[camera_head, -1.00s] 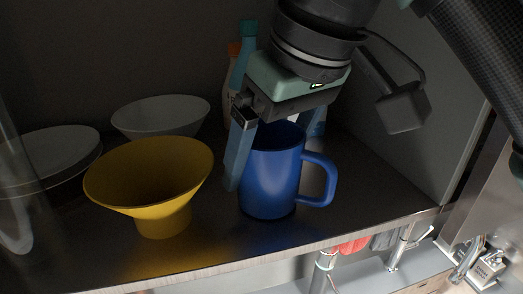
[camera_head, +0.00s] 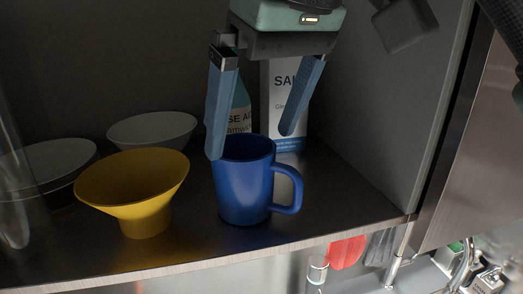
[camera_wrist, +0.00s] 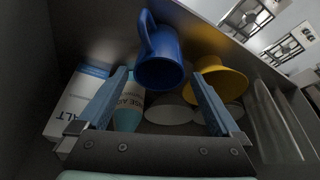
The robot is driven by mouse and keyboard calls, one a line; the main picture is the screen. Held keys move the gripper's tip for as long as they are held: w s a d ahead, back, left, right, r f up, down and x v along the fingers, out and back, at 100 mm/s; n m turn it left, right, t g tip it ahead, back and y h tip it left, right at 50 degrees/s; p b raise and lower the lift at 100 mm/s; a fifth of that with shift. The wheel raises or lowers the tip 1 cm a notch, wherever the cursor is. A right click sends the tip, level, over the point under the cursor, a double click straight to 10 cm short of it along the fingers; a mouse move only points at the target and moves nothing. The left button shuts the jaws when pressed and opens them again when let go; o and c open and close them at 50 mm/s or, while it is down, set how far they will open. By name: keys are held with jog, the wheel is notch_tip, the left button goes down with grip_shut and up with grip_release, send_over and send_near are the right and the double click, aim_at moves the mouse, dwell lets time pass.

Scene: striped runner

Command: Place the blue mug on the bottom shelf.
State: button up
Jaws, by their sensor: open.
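The blue mug (camera_head: 244,188) stands upright on the dark shelf (camera_head: 340,205) in the head view, with its handle to the right. It also shows in the wrist view (camera_wrist: 159,68), beyond my fingertips. My gripper (camera_head: 248,146) is open, its two blue fingers spread above and behind the mug's rim. The left finger's tip overlaps the rim's left edge in the picture; the right finger is clear of the mug. The fingers hold nothing. In the wrist view my gripper (camera_wrist: 160,83) shows empty space between the fingers.
A yellow flared bowl (camera_head: 133,185) stands left of the mug. Grey-white bowls (camera_head: 152,130) sit behind it. A teal bottle (camera_head: 240,112) and a white salt box (camera_head: 283,100) stand behind the mug. A grey side wall (camera_head: 400,130) closes the right. Red and grey utensils (camera_head: 348,252) show below the shelf edge.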

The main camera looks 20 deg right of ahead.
jog(key=w+a+r+n+t+y, duration=0.2)
jog(key=w+a+r+t+y, duration=0.25)
jog(key=a, duration=0.35)
jog(key=w+a+r+n+t+y, duration=0.1)
jog(key=w+a+r+t+y, duration=0.25)
jog(key=a+t, duration=0.35)
jog(key=s+d+r+m+t+h, duration=0.2)
jog(key=s+d+m+t+h, duration=0.1)
jog(key=s+t+h, duration=0.2)
jog(key=s+d+r+m+t+h, duration=0.2)
jog(key=s+d+m+t+h, duration=0.2)
jog(key=s+t, duration=0.2)
jog(key=shift+s+r+t+h, duration=0.35)
jog(key=shift+s+h, duration=0.05)
jog(key=shift+s, duration=0.55)
